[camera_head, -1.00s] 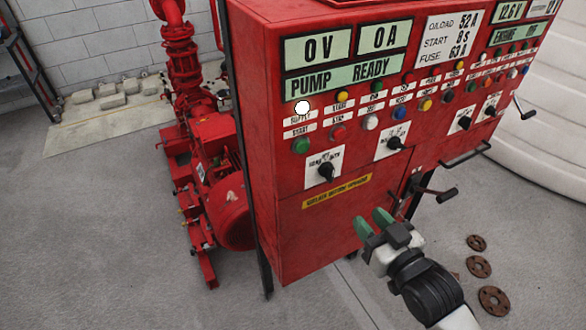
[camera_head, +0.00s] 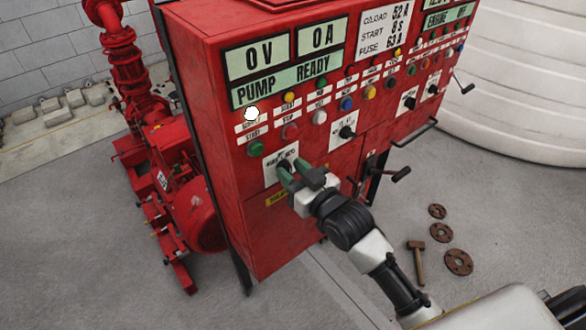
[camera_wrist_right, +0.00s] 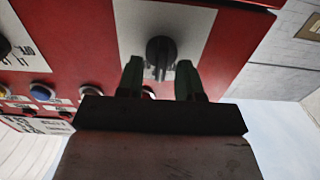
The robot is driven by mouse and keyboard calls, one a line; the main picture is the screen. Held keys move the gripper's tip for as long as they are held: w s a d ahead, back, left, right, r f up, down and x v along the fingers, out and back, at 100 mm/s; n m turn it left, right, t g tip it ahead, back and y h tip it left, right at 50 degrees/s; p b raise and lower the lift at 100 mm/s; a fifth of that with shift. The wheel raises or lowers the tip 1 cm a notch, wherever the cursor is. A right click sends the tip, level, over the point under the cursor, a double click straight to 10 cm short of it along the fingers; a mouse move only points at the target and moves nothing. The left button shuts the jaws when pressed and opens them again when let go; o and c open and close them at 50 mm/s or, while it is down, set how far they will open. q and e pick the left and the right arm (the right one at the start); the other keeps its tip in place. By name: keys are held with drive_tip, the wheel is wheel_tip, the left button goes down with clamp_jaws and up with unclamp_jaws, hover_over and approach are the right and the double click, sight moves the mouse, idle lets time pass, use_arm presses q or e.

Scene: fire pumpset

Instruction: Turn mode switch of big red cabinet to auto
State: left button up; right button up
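The big red cabinet (camera_head: 215,190) stands in the middle of the head view. Its leftmost switch, a black knob (camera_head: 284,162) on a white plate (camera_head: 269,178), is partly hidden by my right gripper (camera_head: 300,183). In the right wrist view the knob (camera_wrist_right: 160,52) shows upright against its plate (camera_wrist_right: 190,20). The green fingers of my right gripper (camera_wrist_right: 159,80) are spread, one to each side of the knob, with gaps beside it. I cannot tell whether the fingertips reach past its face. My left gripper is not in view.
A second black switch (camera_head: 347,132) sits to the right on the panel. Coloured buttons and lamps run above. A crank handle (camera_head: 400,174) sticks out at the right. A red pump (camera_head: 190,210) stands left. A hammer (camera_head: 417,262) and rusty discs (camera_head: 459,262) lie on the floor.

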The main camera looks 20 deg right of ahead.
drive_tip(key=shift+c, duration=0.4)
clamp_jaws()
drive_tip(key=shift+r+m+p, duration=0.1)
drive_tip(key=shift+m+p, duration=0.5)
drive_tip(key=shift+m, duration=0.1)
drive_tip(key=m+p, duration=0.2)
drive_tip(key=m, duration=0.3)
drive_tip(key=shift+w+d+p, duration=0.1)
drive_tip(key=shift+d+p, duration=0.15)
drive_tip(key=shift+p, duration=0.15)
drive_tip(key=shift+d+f+m+p, duration=0.1)
drive_tip(key=shift+m+p, duration=0.1)
drive_tip(key=shift+m, duration=0.45)
drive_tip(key=shift+f+m+p, duration=0.1)
drive_tip(key=shift+m+p, duration=0.05)
drive_tip(key=shift+m, duration=0.5)
